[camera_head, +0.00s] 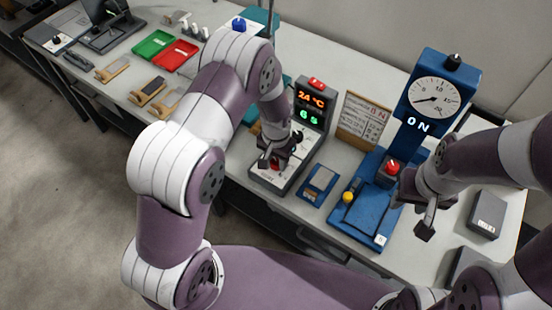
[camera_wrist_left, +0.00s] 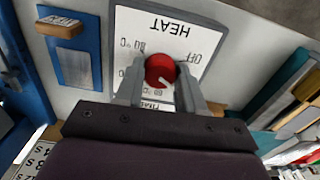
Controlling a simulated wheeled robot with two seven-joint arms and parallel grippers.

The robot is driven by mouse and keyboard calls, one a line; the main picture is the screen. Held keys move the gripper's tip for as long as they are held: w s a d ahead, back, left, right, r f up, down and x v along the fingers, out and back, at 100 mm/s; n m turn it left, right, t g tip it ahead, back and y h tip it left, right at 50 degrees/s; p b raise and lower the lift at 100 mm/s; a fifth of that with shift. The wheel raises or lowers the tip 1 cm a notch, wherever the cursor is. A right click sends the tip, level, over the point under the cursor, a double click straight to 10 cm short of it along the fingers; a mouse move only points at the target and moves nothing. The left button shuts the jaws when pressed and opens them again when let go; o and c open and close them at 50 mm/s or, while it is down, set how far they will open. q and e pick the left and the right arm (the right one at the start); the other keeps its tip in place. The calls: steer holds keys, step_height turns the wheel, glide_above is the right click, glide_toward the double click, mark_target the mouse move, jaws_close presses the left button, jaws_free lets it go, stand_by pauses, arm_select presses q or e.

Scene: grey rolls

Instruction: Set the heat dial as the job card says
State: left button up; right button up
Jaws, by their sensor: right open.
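The heat dial, a red round knob (camera_wrist_left: 160,70), is on a white plate marked HEAT (camera_wrist_left: 180,28) that appears upside down in the left wrist view. OFF and °C marks surround it; the numbers are hard to read. A white mark on the knob points to the lower right there. My left gripper (camera_head: 278,157) is at the control box (camera_head: 312,108), its fingers on both sides of the knob and apparently touching it. The box display reads 24 °C in orange. A card on a wooden stand (camera_head: 363,118) has small unreadable text. My right gripper (camera_head: 422,205) is open and empty.
A blue press with a round gauge (camera_head: 436,98) and an ON display stands right of the card. Green (camera_head: 152,45) and red (camera_head: 176,56) trays are further left. A grey box (camera_head: 487,213) is at the right.

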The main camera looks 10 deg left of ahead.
mark_target(276, 162)
arm_select(q)
steer(key=o, duration=0.4)
steer(key=shift+w+r, duration=0.15)
steer(key=shift+w, duration=0.05)
steer(key=shift+c, duration=0.2)
step_height(276, 162, up, 12)
steer(key=b, duration=0.1)
steer(key=shift+r+b, duration=0.25)
steer(key=shift+b, duration=0.1)
steer(key=shift+s, duration=0.1)
steer(key=s+a+r+n, duration=0.1)
steer(key=s+a+r, duration=0.1)
steer(key=s, duration=0.5)
steer(key=s+a+r+n+t, duration=0.1)
steer(key=s+a+r+n, duration=0.1)
steer(key=s+a, duration=0.2)
steer(key=s, duration=0.3)
steer(key=shift+s+r, duration=0.2)
steer(key=shift+r, duration=0.05)
